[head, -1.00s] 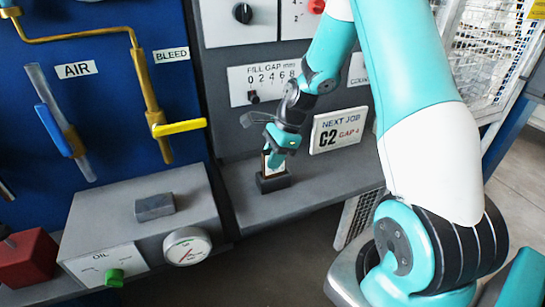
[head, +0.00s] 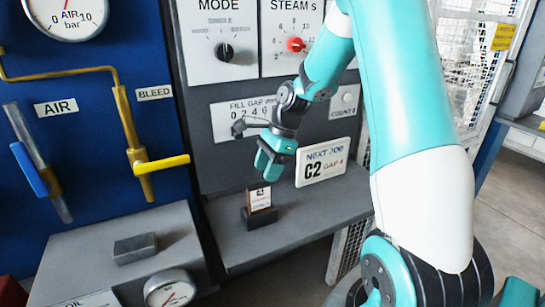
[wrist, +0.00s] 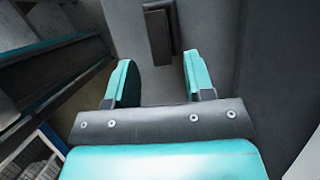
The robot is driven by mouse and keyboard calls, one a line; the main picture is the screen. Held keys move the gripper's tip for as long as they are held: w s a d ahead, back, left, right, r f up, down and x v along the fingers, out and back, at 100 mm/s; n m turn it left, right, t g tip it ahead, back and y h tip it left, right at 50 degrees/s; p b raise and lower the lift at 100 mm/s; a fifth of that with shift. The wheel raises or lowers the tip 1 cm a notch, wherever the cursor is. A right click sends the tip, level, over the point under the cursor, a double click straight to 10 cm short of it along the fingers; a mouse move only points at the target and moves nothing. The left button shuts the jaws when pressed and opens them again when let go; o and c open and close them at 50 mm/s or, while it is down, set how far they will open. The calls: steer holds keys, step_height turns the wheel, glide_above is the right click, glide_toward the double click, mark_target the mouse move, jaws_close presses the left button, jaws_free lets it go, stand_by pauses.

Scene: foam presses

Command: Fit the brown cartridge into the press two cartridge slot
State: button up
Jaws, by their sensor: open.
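The brown cartridge (head: 260,199) has a white label on its front and stands upright in a dark holder (head: 259,217) on the grey shelf. How deep it sits in the holder is hard to tell. My gripper (head: 265,172) is open and empty, just above the cartridge and apart from it. In the wrist view my gripper's two teal fingers (wrist: 160,78) are spread with nothing between them. A dark upright block (wrist: 160,35), apparently the cartridge in its holder, shows beyond the fingertips.
The grey shelf (head: 305,215) is clear to the right of the holder. A NEXT JOB card (head: 322,162) reading C2, GAP 4 stands behind. The fill gap scale (head: 240,118) is on the panel above. A yellow bleed lever (head: 160,164) and a grey block (head: 135,247) are at left.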

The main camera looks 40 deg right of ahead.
steer(key=a+v, duration=0.1)
steer(key=v, duration=0.3)
steer(key=s+a+r+n, duration=0.3)
steer(key=s+a+n, duration=0.1)
steer(key=a+n, duration=0.4)
steer(key=s+a+r+n, duration=0.35)
steer(key=a+n, duration=0.25)
steer(key=a, duration=0.3)
steer(key=s+a+n+g, duration=0.1)
steer(key=s+a+n, duration=0.7)
steer(key=s+n, duration=0.5)
steer(key=shift+s+a+n, duration=0.25)
steer(key=shift+s+n, duration=0.05)
steer(key=shift+n, duration=0.4)
steer(key=shift+c, duration=0.5)
steer(key=shift+d, duration=0.1)
